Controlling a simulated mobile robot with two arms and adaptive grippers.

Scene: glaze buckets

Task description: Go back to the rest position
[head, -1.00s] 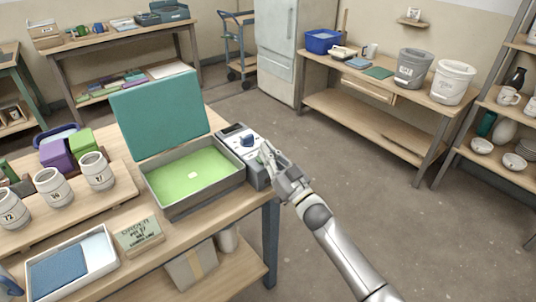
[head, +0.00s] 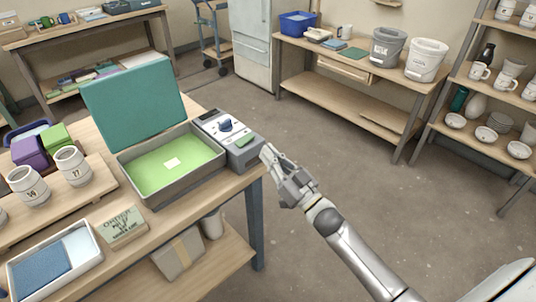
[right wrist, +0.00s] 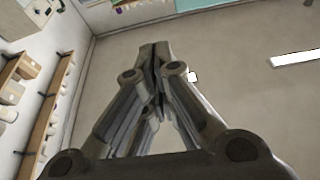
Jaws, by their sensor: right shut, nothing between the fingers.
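My right gripper (head: 270,156) is at the right end of the near table, just right of a grey device with a blue knob (head: 226,125) and a green part (head: 245,140). A small gap seems to lie between the fingertips and the device. In the right wrist view the fingers (right wrist: 154,50) are together with nothing between them. My left gripper does not show in either view.
The near table (head: 150,224) holds an open box (head: 196,178) with a green inside and a raised teal lid (head: 135,106), plus several jars. A bench with two buckets (head: 427,60) stands at the back right. The floor (head: 330,140) between is clear.

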